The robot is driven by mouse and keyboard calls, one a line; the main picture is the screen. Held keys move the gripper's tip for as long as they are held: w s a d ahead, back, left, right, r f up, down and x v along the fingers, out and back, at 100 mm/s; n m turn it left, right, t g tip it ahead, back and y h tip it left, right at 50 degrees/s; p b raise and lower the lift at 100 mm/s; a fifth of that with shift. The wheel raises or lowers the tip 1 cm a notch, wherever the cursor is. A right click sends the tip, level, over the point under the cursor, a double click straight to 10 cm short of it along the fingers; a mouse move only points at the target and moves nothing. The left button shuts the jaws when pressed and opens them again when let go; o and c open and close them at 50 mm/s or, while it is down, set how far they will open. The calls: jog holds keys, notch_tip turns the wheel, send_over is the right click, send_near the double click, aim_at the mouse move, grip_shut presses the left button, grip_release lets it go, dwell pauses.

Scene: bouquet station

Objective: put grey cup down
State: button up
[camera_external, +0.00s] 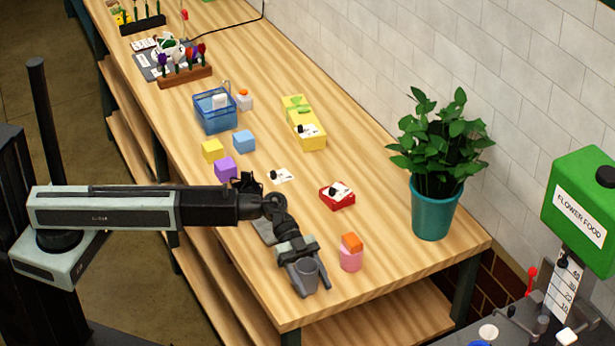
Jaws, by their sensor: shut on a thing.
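The grey cup (306,273) is upright near the front end of the wooden table. My gripper (304,279) is shut on the cup, with its fingers on either side of it. My arm reaches in from the left over the table edge. I cannot tell whether the cup's base touches the table or hangs just above it.
A red box (337,197), a purple block (225,169) and a potted plant (433,212) stand farther back.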

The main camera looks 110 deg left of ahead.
aim_at(302, 263)
jog(key=shift+f, duration=0.5)
jog(key=o, duration=1.5)
jog(key=shift+r, duration=0.2)
jog(key=p+v, duration=0.5)
jog(key=v, duration=0.7)
